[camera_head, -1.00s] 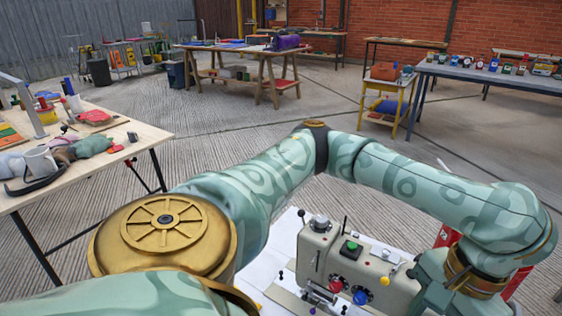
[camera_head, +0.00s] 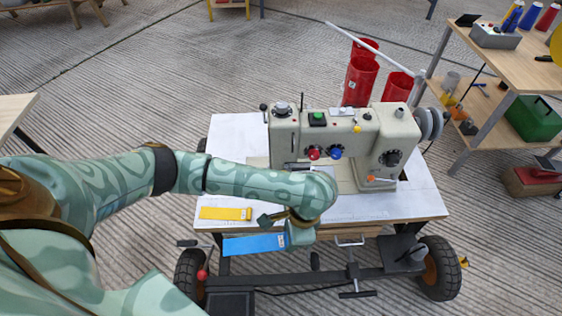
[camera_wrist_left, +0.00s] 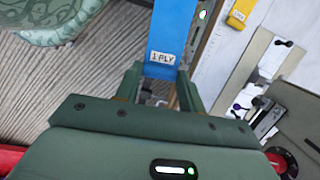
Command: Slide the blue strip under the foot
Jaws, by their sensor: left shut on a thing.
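The blue strip (camera_head: 252,245) sticks out to the left from my left gripper (camera_head: 285,240), beyond the front edge of the white-topped table. In the left wrist view my left gripper (camera_wrist_left: 160,82) is shut on the end of the blue strip (camera_wrist_left: 175,30), by its "1 PLY" label. A beige sewing machine (camera_head: 350,135) stands on the table behind the gripper. Its foot area, under the left head, is too small and partly covered to make out clearly. My right gripper is out of view.
A yellow strip (camera_head: 225,213) lies on the table's front left, also in the left wrist view (camera_wrist_left: 238,14). The white tabletop (camera_head: 240,130) is mostly clear beside the machine. Red bins (camera_head: 360,80) stand behind it. A wooden shelf (camera_head: 500,75) is at right.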

